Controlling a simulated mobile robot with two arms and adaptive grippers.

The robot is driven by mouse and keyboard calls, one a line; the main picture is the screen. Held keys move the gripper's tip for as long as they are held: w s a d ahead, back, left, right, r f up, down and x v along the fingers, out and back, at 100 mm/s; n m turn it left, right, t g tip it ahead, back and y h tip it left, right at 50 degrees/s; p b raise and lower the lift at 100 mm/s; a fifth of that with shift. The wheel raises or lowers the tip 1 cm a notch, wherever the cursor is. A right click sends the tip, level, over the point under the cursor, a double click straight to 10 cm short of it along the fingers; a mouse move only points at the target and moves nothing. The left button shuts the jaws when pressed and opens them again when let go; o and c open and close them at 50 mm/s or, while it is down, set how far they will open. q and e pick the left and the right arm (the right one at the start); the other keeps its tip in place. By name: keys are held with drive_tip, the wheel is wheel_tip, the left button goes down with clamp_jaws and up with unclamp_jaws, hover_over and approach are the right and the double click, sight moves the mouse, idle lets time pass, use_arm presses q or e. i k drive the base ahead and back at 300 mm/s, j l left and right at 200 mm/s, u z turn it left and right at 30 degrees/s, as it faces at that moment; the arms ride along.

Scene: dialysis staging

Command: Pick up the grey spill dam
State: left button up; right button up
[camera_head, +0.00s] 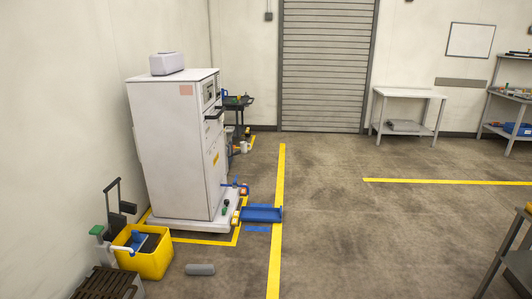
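A short grey roll (200,269), which looks like the grey spill dam, lies on its side on the concrete floor at the lower left. It is just right of a yellow bin (156,264) and apart from it. Neither of my grippers is in view. Nothing covers the grey roll.
A dark slatted grate (100,285) is at the lower left. A grey table (516,262) edges in at right. The middle floor is clear.

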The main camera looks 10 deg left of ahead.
sight(191, 269)
drive_tip(key=i+u, duration=0.1)
drive_tip(key=i, duration=0.7)
drive_tip(key=i+l, duration=0.15)
drive_tip(key=i, duration=0.65)
drive_tip(key=j+u, duration=0.05)
